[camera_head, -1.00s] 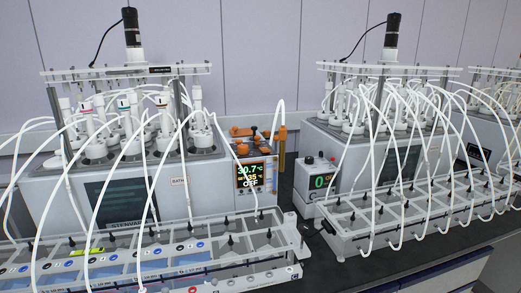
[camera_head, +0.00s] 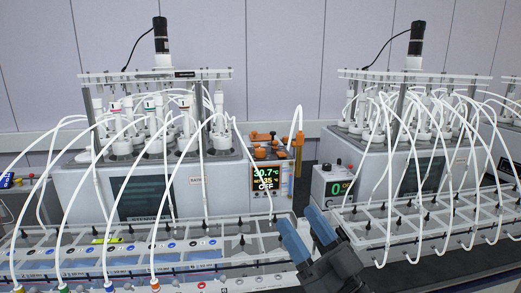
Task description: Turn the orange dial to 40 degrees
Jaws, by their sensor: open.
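The heating unit (camera_head: 265,177) stands between the two reactor baths in the head view. Its display reads 30.7 °C, a set value of 35 °C, and OFF. Orange parts (camera_head: 262,152) sit on its top and beside the display. The dial is too small to single out among them. My gripper (camera_head: 307,230) with blue fingertips is at the lower middle, open and empty. It appears below and to the right of the display and covers part of the bench and the gap between the racks.
Left reactor bath (camera_head: 75,185) and right reactor bath (camera_head: 375,155) carry bottles with many looping white tubes. Long tube racks stand in front of both. A small unit with a green "0" (camera_head: 338,187) stands right of the heating unit.

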